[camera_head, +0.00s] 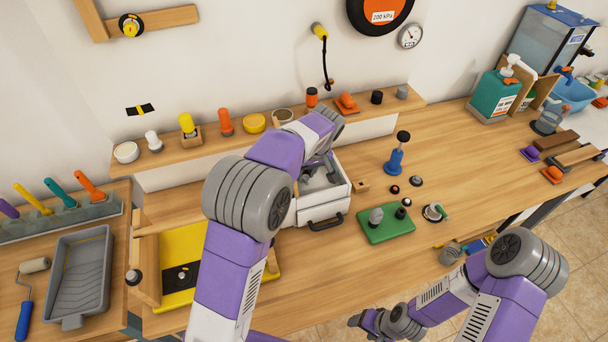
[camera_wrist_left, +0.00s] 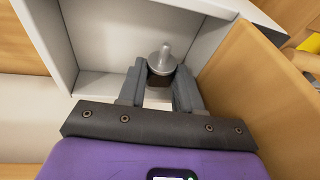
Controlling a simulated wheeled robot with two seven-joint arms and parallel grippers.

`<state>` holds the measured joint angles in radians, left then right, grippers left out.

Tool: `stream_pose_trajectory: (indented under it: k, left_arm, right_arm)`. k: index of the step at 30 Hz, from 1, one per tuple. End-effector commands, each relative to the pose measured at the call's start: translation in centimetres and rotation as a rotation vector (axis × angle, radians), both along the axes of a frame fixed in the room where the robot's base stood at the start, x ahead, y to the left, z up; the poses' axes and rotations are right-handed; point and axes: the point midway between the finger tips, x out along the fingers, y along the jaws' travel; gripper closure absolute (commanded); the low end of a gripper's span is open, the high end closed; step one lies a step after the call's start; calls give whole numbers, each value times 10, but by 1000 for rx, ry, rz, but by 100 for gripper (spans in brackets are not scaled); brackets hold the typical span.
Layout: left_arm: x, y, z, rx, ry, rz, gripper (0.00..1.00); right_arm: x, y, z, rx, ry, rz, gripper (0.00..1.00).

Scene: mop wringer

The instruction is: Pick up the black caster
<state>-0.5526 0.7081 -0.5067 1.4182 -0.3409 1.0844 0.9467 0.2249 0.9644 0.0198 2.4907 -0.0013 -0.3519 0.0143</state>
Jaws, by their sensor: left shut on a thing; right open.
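The black caster (camera_wrist_left: 160,79) sits between the fingers of my left gripper (camera_wrist_left: 160,70) in the left wrist view. It shows a dark body, a grey round plate and a short metal stem pointing up. The gripper is shut on it, inside the white drawer box (camera_wrist_left: 105,84). In the head view my left gripper (camera_head: 328,168) reaches down into the white drawer box (camera_head: 318,211), and my arm hides part of it; I cannot make out the caster there. My right gripper (camera_head: 370,321) is open and empty low in the head view, beyond the table's front edge.
A green board (camera_head: 386,226) with pegs stands right of the drawer. A blue stand (camera_head: 395,160) and small black pieces are behind it. A yellow tray (camera_head: 195,245) lies left. A shelf (camera_head: 225,136) with knobs runs along the wall. The right tabletop has clear room.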

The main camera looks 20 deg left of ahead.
Motion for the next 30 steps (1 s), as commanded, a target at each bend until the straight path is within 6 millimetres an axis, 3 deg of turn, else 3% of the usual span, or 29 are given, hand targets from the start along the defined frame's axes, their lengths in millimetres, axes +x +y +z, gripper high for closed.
stream_pose_trajectory:
  k: [11,24,30]
  left_arm:
    - [1,-1,81,-1,-5,-2,97]
    - [1,-1,198,-1,-4,0,98]
    - [0,0,236,-1,-2,0,98]
  right_arm:
    - [0,0,18,0,0,0,35]
    - [0,0,52,0,0,0,35]
    - [0,0,66,0,0,0,35]
